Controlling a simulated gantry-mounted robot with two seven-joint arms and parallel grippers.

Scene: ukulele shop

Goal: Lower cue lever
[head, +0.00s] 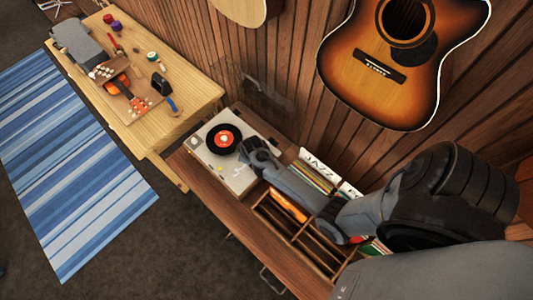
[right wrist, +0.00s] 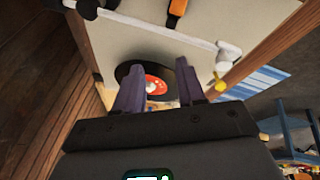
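The turntable (head: 211,170) is a pale box with a black record (head: 223,139) with a red-orange label on it. My right gripper (head: 246,146) reaches over its right side in the head view. In the right wrist view its two dark fingers (right wrist: 161,92) are apart, with the record (right wrist: 133,73) visible behind and between them and nothing held. A white tonearm (right wrist: 155,22) crosses the top, with a yellow tip (right wrist: 218,83). A small black and orange part (right wrist: 177,10) shows beyond the tonearm; I cannot tell if it is the cue lever. My left gripper is not in view.
A divided wooden rack (head: 283,222) and record sleeves (head: 316,172) stand right of the turntable. A sunburst guitar (head: 385,70) hangs on the wood wall behind.

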